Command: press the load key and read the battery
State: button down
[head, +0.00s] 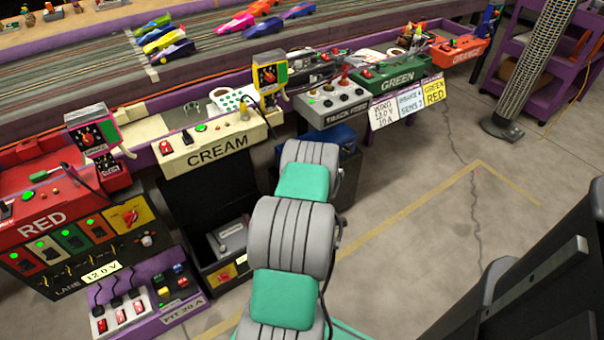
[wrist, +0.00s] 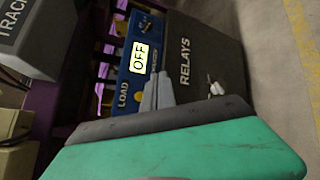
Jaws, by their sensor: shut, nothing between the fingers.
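The blue battery tester (wrist: 128,58) shows in the wrist view, turned sideways, with the word LOAD on its face. Its pale display (wrist: 140,57) reads OFF. A small yellow spot (wrist: 138,96) sits near the LOAD lettering, partly beside my fingers; I cannot tell whether it is the load key. My gripper (wrist: 158,78) is shut and empty, its grey fingertips in front of the tester's near edge. I cannot tell whether they touch it. In the head view a blue top (head: 334,137) shows partly behind my arm, which hides my gripper there.
A dark box marked RELAYS (wrist: 205,65) stands right beside the tester in the wrist view. In the head view the CREAM station (head: 215,145) is left of my arm, and the track power panel (head: 335,100) is above. Open floor (head: 430,200) lies to the right.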

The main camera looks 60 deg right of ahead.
jog(key=w+d+b, duration=0.4)
jog(key=w+b, duration=0.4)
jog(key=b, duration=0.1)
dwell(0.3)
jog(key=shift+w, duration=0.1)
dwell(1.8)
jog(key=shift+w+d+b, duration=0.2)
jog(key=shift+w+b, duration=0.05)
jog(key=shift+b, duration=0.05)
jog(key=shift+w+d, duration=0.2)
jog(key=shift+w, duration=0.2)
dwell(0.6)
jog(key=shift+s+a+p, duration=0.3)
jog(key=shift+s+a, duration=0.1)
jog(key=shift+s, duration=0.35)
